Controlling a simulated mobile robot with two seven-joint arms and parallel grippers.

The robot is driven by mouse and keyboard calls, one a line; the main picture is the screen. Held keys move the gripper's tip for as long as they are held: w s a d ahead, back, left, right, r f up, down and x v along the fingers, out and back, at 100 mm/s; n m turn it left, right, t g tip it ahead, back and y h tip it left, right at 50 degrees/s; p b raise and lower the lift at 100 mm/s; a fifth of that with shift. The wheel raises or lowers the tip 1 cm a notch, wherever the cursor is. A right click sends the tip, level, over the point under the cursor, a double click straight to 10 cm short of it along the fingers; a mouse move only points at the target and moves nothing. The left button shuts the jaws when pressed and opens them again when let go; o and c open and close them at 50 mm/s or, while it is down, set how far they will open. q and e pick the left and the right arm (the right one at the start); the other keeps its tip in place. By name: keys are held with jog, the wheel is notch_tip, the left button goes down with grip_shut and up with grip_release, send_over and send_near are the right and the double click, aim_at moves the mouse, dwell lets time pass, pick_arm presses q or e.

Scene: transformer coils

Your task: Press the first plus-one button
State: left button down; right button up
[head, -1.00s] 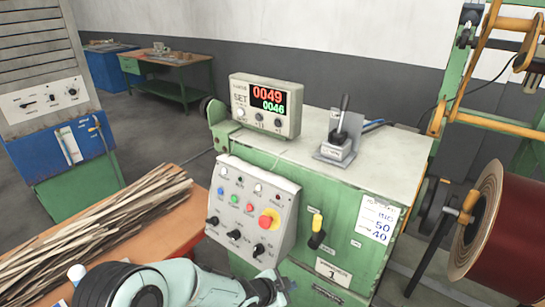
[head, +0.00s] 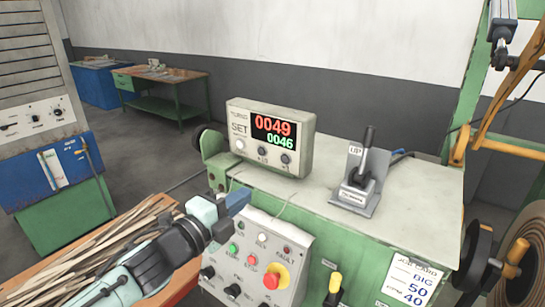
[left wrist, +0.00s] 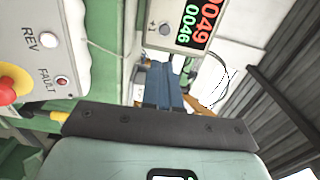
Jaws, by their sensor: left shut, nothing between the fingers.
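The counter box (head: 270,140) stands on the left end of the green cabinet's top, showing 0049 in red and 0046 in green. A white round button (head: 239,145) sits under the word SET, with two darker round controls to its right. In the left wrist view a +1 mark shows beside a round button (left wrist: 165,29) on the counter box face. My left gripper (head: 239,199) is shut and empty, below and in front of the counter box, apart from it. Its blue fingers (left wrist: 160,83) point toward the box in the wrist view. My right gripper is out of view.
A sloped control panel (head: 255,262) with a red-and-yellow stop button (head: 275,277) lies just below my left gripper. A lever unit (head: 361,182) stands on the cabinet top (head: 420,195) to the right. Wooden strips (head: 90,245) lie at left.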

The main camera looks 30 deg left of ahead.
pick_arm(q)
jog(key=shift+w+a+r, duration=0.1)
jog(key=shift+a+r, duration=0.2)
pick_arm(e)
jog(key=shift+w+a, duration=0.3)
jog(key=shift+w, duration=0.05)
pick_arm(q)
send_near(284, 159)
jog(key=w, duration=0.5)
jog(key=shift+w+d+f+b, duration=0.1)
jog(key=shift+w+d+b, duration=0.2)
jog(key=shift+w+b, duration=0.1)
jog(key=shift+w, duration=0.5)
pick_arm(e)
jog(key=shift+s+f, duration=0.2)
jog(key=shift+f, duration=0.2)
